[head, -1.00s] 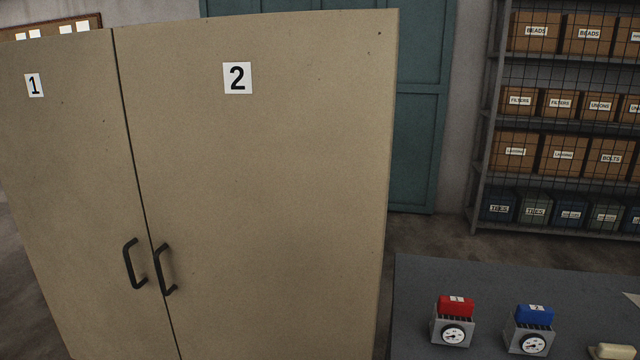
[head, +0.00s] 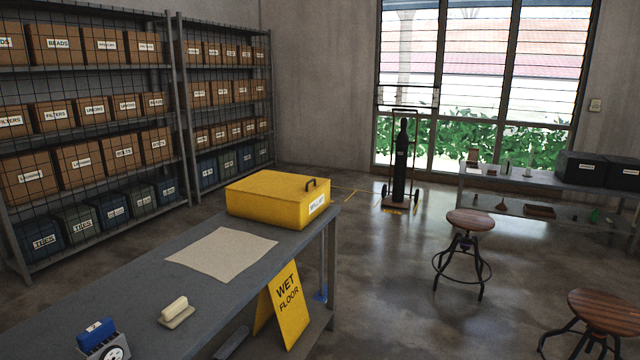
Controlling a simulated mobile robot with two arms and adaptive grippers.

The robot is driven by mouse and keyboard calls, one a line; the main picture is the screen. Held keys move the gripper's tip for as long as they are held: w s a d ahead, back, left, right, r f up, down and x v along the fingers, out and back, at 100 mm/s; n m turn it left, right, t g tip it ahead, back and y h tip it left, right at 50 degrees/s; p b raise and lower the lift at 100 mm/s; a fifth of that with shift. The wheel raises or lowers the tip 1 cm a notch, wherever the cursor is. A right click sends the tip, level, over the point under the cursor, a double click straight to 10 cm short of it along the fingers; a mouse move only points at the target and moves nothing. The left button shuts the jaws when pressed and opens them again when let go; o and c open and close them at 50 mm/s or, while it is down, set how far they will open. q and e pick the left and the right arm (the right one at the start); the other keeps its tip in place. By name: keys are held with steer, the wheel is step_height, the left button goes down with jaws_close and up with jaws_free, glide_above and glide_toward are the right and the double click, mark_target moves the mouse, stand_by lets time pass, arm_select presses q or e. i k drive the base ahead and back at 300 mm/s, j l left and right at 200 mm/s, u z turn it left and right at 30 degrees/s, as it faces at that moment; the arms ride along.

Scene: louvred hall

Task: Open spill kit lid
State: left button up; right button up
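The yellow spill kit (head: 262,206) sits at the far end of the grey bench (head: 215,290). Its lid (head: 275,186) is down, with a small dark handle near the right edge. A white label, too small to read surely, is on the side facing right. Neither of my grippers shows in the head view.
A beige sheet (head: 222,252), a pale block on a small base (head: 176,313) and a blue-topped gauge (head: 103,341) lie on the bench. A wet floor sign (head: 286,305) stands by it. Stools (head: 470,222), a gas cylinder (head: 401,165) and shelves (head: 90,130) surround open floor.

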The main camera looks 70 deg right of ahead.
mark_target(283, 186)
steer(key=z, duration=1.9)
steer(key=i+z, duration=0.1)
